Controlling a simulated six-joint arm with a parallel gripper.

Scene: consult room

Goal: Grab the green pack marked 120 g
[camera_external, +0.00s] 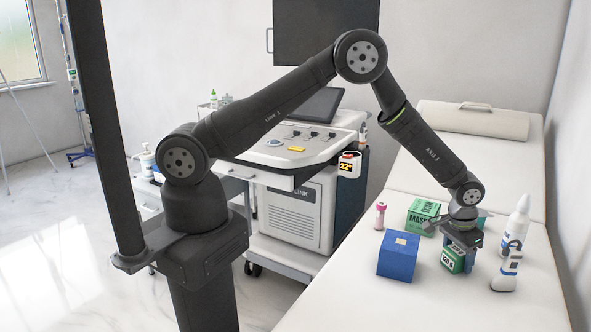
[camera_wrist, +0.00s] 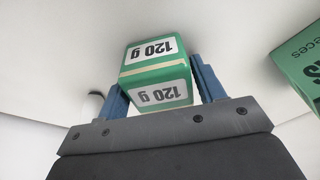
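The green pack (camera_external: 452,260) has white labels; in the wrist view the pack (camera_wrist: 156,72) shows "120 g" on two faces. My gripper (camera_external: 463,245) is over it, pointing down at the examination bed. In the wrist view the two blue fingers of my gripper (camera_wrist: 163,88) lie along its left and right sides. The pack fills the space between them and lines up with them, so the gripper looks shut on it. Whether its underside touches the bed is not clear.
A larger green mask box (camera_external: 421,214) stands just behind, and its corner shows in the wrist view (camera_wrist: 302,66). A blue box (camera_external: 398,256) is to the left, with a small pink-capped tube (camera_external: 380,215) behind it. White bottles (camera_external: 517,222) (camera_external: 508,270) stand close on the right.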

